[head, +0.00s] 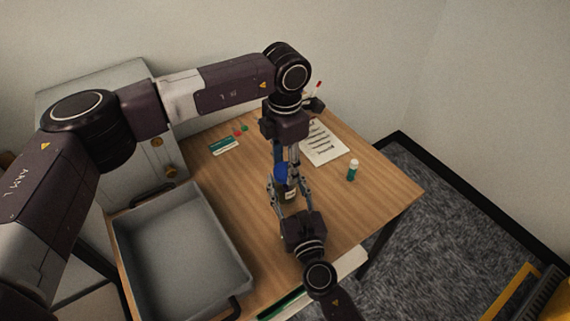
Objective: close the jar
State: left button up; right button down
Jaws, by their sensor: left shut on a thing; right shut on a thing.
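The jar (291,195) is a small dark vessel with a pale label, standing upright over the table, partly hidden by my fingers. My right gripper (286,196) reaches in from the front and is shut on the jar's body. A blue lid (281,172) is right above the jar's mouth. My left gripper (284,170) points down from above and is shut on the lid. The lid and jar look close to one line; I cannot tell whether the lid touches the rim.
A grey tray (128,232) fills the left of the wooden table (385,195). A green-and-white box (224,145) and small red and green pieces lie behind. The table's right side is mostly free.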

pick_arm(q)
jog(key=m, duration=0.3)
jog(key=shift+m, duration=0.4)
jog(key=m, duration=0.4)
jog(key=o, duration=1.3)
jog(key=shift+r, duration=2.25)
jog(key=shift+c, duration=0.4)
jog(key=n, duration=0.2)
jog(key=r+n, duration=0.1)
jog(key=n, duration=0.3)
jog(key=shift+r+n, duration=0.3)
jog(key=shift+r, duration=0.1)
jog(key=n, duration=0.2)
jog(key=r+n, duration=0.1)
jog(key=n, duration=0.3)
jog(key=shift+r, duration=0.3)
